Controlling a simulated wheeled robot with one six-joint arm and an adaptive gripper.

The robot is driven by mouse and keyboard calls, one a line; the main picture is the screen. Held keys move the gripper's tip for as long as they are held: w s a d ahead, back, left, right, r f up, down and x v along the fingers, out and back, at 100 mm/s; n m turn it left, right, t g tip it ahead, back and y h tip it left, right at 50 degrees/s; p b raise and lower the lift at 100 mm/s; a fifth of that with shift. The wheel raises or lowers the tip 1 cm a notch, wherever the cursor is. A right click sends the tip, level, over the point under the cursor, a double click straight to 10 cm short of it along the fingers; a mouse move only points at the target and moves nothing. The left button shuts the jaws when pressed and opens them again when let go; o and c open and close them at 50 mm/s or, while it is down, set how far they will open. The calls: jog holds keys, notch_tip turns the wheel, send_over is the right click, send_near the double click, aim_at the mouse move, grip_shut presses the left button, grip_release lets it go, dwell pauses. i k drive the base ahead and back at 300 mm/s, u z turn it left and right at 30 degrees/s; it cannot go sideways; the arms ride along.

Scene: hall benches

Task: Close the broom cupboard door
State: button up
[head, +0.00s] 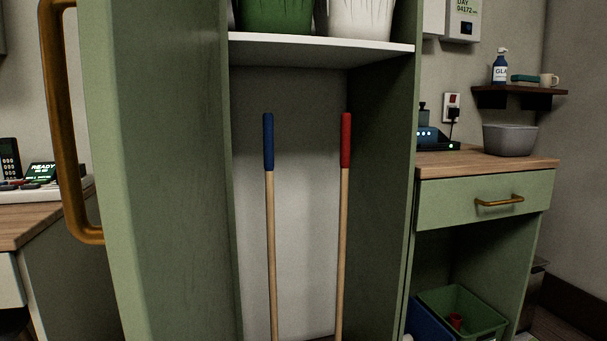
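The green broom cupboard (385,190) stands open in the middle of the head view. Its green door (165,180) is swung wide open on the left side, toward me. The door's brass handle (62,130) is on the left, at the door's free edge. Inside stand two wooden poles, one with a blue grip (268,142) and one with a red grip (346,140); their lower ends are out of view. A white shelf (320,50) above them holds a green bucket (275,15) and a white bucket (360,15). My gripper is not in view.
On the right, a bench with a wooden top (490,165) has a drawer (485,202) and an open lower space with a green crate (462,315). Another bench (30,222) stands behind the door at left. A wall shelf (520,92) holds small items.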

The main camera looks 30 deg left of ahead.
aim_at(150, 70)
jog(key=z, duration=0.7)
jog(key=k, duration=1.4)
jog(key=u, duration=1.6)
jog(key=i, duration=0.5)
jog(key=z, duration=1.2)
jog(key=k, duration=1.1)
jog(key=u, duration=1.5)
jog(key=i, duration=0.5)
jog(key=u, duration=0.05)
